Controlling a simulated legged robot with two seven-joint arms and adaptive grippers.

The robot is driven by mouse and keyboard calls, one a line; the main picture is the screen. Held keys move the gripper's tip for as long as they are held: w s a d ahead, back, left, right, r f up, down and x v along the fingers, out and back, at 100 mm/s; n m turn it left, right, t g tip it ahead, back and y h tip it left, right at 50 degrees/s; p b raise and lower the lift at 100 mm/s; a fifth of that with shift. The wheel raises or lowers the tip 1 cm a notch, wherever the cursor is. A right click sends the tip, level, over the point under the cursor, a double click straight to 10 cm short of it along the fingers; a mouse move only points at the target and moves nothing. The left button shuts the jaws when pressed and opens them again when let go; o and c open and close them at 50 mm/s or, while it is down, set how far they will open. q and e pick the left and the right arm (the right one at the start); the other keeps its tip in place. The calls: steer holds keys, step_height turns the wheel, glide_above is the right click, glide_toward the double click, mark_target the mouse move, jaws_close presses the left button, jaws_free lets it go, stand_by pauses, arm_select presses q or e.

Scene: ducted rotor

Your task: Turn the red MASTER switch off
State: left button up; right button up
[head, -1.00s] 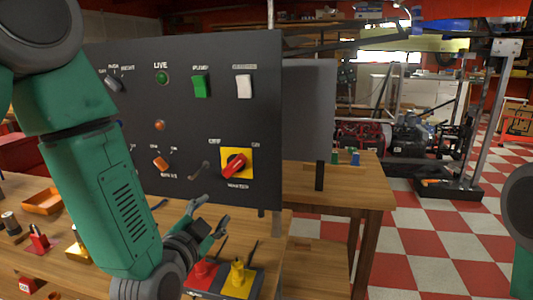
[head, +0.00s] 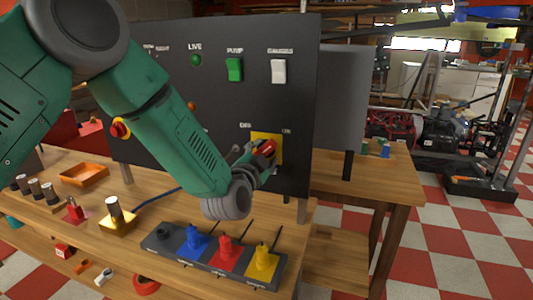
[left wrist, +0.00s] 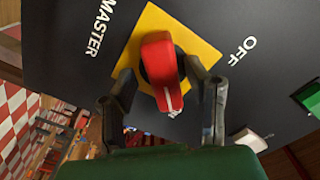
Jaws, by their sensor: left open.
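The red MASTER switch (head: 266,147) is a rotary handle on a yellow square plate (head: 258,136) on the dark panel. In the left wrist view the red handle (left wrist: 162,68) shows large, its white-marked end pointing down, away from the OFF label (left wrist: 243,50). In the head view OFF is at the plate's upper left, ON at its upper right. My left gripper (head: 266,156) is at the switch. In the left wrist view its open fingers (left wrist: 163,80) stand on both sides of the handle; I cannot tell whether they touch it. My right gripper is not in view.
The dark panel (head: 150,90) also carries a green PUMP switch (head: 234,69), a white switch (head: 279,71) and a red-yellow knob (head: 120,129). Below, on the wooden bench, a grey strip (head: 160,240) holds blue, red and yellow plugs. An orange tray (head: 84,174) sits left.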

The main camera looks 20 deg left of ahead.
arm_select(q)
steer(key=shift+w+a+f, duration=0.1)
steer(key=shift+w+a, duration=0.15)
steer(key=shift+a, duration=0.55)
steer(key=shift+d, duration=0.6)
jaws_close()
steer(key=shift+d, duration=0.15)
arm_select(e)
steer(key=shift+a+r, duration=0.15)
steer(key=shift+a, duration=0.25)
